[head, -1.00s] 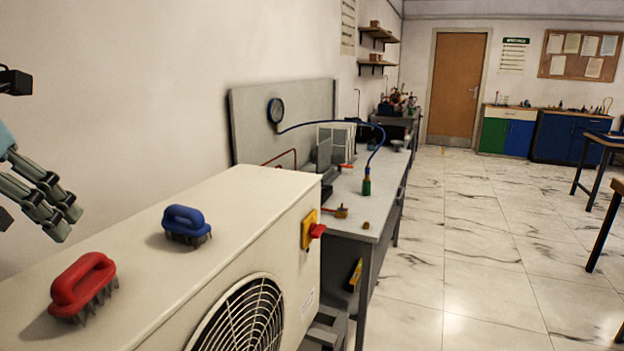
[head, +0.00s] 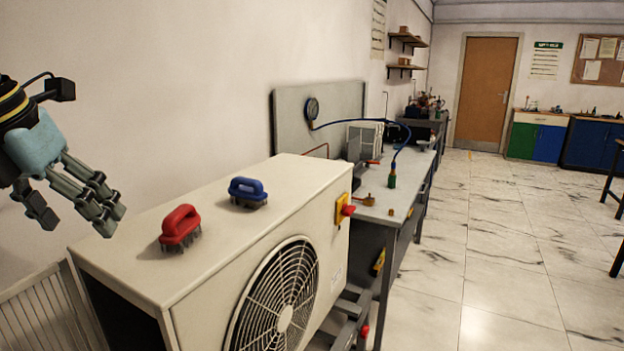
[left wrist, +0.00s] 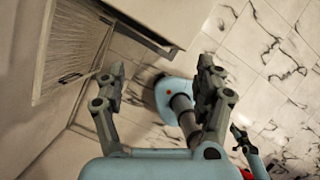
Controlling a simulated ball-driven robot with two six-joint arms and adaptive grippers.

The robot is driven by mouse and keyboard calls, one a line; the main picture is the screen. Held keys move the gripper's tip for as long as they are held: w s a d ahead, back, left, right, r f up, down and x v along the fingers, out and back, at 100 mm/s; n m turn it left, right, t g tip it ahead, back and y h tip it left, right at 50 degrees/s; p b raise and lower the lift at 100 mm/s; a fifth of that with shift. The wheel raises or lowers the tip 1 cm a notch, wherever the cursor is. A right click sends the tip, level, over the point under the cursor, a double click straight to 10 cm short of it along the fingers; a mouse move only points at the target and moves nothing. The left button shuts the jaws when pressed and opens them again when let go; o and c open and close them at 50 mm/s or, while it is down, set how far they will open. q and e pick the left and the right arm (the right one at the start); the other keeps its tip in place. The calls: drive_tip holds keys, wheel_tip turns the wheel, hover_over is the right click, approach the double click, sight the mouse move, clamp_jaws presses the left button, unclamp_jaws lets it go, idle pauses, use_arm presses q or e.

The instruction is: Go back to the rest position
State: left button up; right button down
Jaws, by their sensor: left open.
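My left gripper (head: 78,218) is open and empty at the left of the head view, raised to the left of the white fan unit (head: 205,292). In the left wrist view its two fingers (left wrist: 160,88) are spread with nothing between them, and my own base shows beyond. A red-handled brush (head: 180,226) and a blue-handled brush (head: 248,190) stand bristles down on top of the unit, both apart from the gripper. My right gripper does not show in the head view, and I cannot make it out surely in the left wrist view.
A red and yellow switch (head: 343,210) juts from the unit's side. The marble floor (head: 500,260) to the right is open. A wall rises behind my left gripper.

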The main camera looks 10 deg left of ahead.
use_arm(q)
drive_tip(key=s+d+f+n, duration=0.3)
drive_tip(key=d+f+n, duration=0.3)
drive_tip(key=f+n, duration=0.6)
drive_tip(key=s+d+f+n+g, duration=0.1)
drive_tip(key=s+f+n, duration=0.45)
drive_tip(key=n, duration=0.45)
drive_tip(key=s+d+f+n, duration=0.2)
drive_tip(key=s+f+n, duration=0.3)
drive_tip(key=n, duration=0.6)
wheel_tip(320, 180, down, 30)
drive_tip(key=s+a+g+b, duration=0.1)
drive_tip(key=s+a+b, duration=0.15)
drive_tip(key=b, duration=0.65)
drive_tip(key=s+f+g+b, duration=0.1)
drive_tip(key=s+f+b, duration=0.3)
drive_tip(key=s+f, duration=0.5)
drive_tip(key=s+a+f+b, duration=0.1)
drive_tip(key=s+f+b, duration=0.3)
drive_tip(key=s+f, duration=0.6)
wheel_tip(320, 180, down, 8)
drive_tip(key=shift+a+r+g, duration=0.15)
drive_tip(key=shift+a+g, duration=0.05)
drive_tip(key=shift+g, duration=0.2)
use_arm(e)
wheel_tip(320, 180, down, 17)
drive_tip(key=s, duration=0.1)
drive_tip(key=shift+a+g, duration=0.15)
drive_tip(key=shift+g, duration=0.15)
